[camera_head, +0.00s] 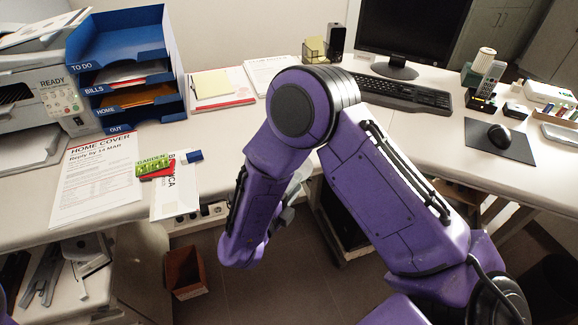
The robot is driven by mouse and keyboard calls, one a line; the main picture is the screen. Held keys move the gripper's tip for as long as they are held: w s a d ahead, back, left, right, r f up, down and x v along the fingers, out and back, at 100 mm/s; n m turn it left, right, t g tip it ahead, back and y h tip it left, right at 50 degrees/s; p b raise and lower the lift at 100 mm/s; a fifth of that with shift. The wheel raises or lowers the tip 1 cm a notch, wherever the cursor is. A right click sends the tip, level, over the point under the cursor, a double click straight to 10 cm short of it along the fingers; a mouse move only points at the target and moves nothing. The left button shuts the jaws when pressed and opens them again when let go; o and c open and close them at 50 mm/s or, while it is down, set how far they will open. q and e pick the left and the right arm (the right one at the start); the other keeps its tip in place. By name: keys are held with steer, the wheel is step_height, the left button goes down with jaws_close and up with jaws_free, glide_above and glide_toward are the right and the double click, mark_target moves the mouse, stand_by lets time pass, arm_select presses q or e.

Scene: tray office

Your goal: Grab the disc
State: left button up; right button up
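I cannot make out a disc anywhere in this view. My purple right arm reaches in from the lower right and bends over the desk's front edge. Its forearm hangs down in front of the desk. Part of my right gripper (287,211) shows as grey pieces behind the forearm, beside the desk edge. Its fingertips are mostly hidden, so I cannot tell whether it is open or holds anything. My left gripper is not in view.
The white desk (225,130) holds a blue letter tray (122,77), a printer (40,95), papers (97,180), a green-and-red card (156,168), a keyboard (402,93), a monitor (412,30) and a mouse (499,136). A brown bin (186,272) stands on the floor.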

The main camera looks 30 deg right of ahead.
steer(key=shift+x, duration=0.95)
jaws_close()
steer(key=shift+r, duration=0.1)
